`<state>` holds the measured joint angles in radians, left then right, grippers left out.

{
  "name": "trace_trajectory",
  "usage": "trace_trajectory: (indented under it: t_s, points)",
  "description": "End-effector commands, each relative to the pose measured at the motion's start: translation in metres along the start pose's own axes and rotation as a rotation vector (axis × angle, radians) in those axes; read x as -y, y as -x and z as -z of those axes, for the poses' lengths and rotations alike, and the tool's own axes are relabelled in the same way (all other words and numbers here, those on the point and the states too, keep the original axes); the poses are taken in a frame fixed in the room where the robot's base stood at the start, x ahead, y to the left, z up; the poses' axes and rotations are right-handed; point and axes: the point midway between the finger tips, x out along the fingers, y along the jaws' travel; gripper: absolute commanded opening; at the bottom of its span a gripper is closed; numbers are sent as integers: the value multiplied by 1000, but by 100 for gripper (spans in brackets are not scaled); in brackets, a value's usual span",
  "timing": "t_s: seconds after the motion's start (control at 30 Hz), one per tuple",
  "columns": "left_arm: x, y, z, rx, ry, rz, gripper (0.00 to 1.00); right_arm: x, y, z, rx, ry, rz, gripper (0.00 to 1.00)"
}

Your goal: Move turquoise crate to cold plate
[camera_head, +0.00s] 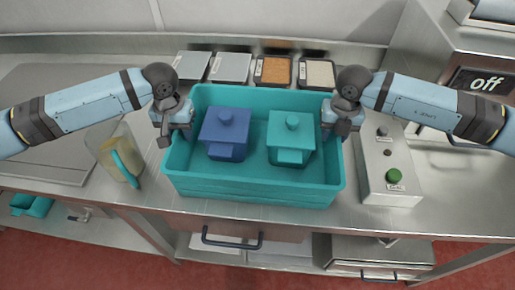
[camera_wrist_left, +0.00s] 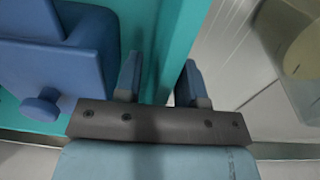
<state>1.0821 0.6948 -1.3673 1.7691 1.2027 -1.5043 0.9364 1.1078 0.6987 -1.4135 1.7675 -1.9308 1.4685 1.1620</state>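The turquoise crate (camera_head: 250,191) stands on the steel counter in the middle of the head view. It holds a blue lidded container (camera_head: 226,133) and a turquoise lidded container (camera_head: 290,138), side by side. My left gripper (camera_head: 177,136) is at the crate's left wall. In the left wrist view its two fingers (camera_wrist_left: 160,85) stand apart, with the turquoise wall (camera_wrist_left: 172,40) running between them. My right gripper (camera_head: 340,134) is at the crate's right wall; its fingertips are too small to read. A flat steel plate (camera_head: 45,135) lies at the left; I cannot tell whether it is the cold plate.
A clear jug (camera_head: 117,155) with a turquoise handle stands close to the crate's left side. A control box (camera_head: 388,170) with a green button stands close on the right. Several small trays (camera_head: 230,67) line the back. The counter's front edge (camera_head: 290,231) is near the crate.

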Motion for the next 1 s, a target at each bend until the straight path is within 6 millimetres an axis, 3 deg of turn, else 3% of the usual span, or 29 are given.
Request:
trace_trajectory:
  t_s: [0.2,0.47,0.63,1.0]
  points:
    - [0,-13,0,-1,-1,0,36,0,-13,0,1,1,1,36]
    - [0,-14,0,0,-1,-1,36,0,-14,0,1,1,0,36]
    - [0,-14,0,0,0,-1,2,0,-14,0,1,0,0,2]
    - [0,-14,0,0,0,0,0,0,-14,0,1,0,1,0]
